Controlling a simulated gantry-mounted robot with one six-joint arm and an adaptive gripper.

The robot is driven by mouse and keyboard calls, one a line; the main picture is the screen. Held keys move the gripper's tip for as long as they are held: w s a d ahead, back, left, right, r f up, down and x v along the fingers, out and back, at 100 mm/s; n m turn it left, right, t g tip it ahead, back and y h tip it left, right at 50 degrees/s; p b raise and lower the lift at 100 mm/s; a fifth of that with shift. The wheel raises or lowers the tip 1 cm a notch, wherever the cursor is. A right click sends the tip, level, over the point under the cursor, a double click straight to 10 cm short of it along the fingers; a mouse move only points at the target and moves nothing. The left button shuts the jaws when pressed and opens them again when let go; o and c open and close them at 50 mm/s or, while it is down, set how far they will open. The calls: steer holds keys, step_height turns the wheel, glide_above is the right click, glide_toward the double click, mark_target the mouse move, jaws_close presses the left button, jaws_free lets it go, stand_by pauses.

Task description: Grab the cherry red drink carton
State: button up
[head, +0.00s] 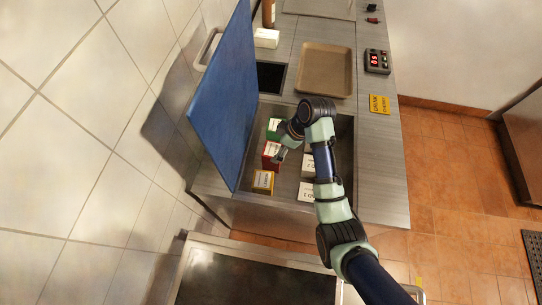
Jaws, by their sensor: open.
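The cherry red drink carton (268,160) stands in an open steel well in the counter, between a green carton (273,125) behind it and an orange-yellow carton (263,182) in front. It has a white label on top. My gripper (280,154) is open over the well, right at the red carton's right side. Its fingers overlap the carton in the picture, and I cannot tell whether they touch it. My wrist hides part of the well and part of the green carton.
A raised blue lid (226,98) stands along the well's left side. White-labelled boxes (306,191) are in the well to the right, partly behind my arm. A tan tray (325,71), a control box (377,61) and a yellow sign (380,104) are on the counter.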

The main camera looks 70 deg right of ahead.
mark_target(274, 150)
steer(key=x, duration=0.5)
steer(key=shift+w+d, duration=0.15)
jaws_close()
